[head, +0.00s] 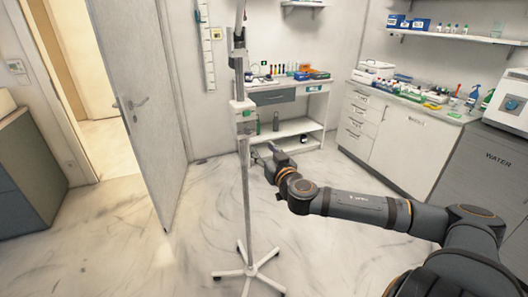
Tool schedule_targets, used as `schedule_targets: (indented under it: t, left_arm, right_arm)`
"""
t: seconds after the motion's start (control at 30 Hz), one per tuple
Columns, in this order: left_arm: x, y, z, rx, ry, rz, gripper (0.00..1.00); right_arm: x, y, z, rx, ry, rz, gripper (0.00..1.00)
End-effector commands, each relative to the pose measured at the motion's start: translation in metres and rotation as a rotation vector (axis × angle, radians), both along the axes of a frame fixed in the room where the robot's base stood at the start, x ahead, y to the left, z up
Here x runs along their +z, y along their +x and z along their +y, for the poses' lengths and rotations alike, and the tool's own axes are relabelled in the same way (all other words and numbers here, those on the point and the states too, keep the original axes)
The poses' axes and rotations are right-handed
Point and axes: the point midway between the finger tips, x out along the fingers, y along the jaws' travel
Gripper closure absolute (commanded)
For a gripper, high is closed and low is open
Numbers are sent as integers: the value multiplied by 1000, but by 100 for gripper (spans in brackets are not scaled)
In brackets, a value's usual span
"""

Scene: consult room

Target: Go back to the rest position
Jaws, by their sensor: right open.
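My right arm comes in from the lower right and reaches toward the middle of the view. My right gripper (266,156) is at its far end, small in the picture, just right of the pole of a white wheeled stand (246,205). It is open, and I see nothing held in it. I cannot tell whether it touches the pole. My left arm and left gripper are not in view.
An open door (137,100) stands at the left by a lit doorway. A table (300,92) with bottles stands behind the stand. White cabinets (395,125) line the right. A grey cabinet (30,165) is at far left. The marble floor (120,250) is clear at lower left.

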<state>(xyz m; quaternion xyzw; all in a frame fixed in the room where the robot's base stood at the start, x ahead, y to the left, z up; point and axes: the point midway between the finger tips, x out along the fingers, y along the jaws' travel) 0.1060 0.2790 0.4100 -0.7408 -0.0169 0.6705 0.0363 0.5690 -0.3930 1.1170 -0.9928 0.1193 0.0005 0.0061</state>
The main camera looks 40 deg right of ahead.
Motion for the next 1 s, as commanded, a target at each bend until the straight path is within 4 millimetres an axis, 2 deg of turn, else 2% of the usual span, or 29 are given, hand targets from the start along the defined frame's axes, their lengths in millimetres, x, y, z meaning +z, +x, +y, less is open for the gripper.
schedule_targets:
  t: [0.6,0.7,0.77,0.87,0.9,0.97,1.0]
  left_arm:
    - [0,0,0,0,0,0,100]
    - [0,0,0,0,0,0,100]
    - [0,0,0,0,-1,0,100]
    - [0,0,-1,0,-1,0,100]
    - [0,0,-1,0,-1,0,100]
    - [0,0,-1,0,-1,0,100]
    - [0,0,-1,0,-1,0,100]
  right_arm:
    - [0,-2,2,3,4,-2,52]
    - [-7,-1,-6,-12,0,12,52]
    - [-22,1,-22,-42,-7,41,52]
    - [-74,2,-68,-126,-31,142,52]
    - [-102,-1,-89,-161,-42,198,52]
    - [-149,-10,-117,-205,-54,290,52]
    - [-181,-18,-132,-228,-59,351,52]
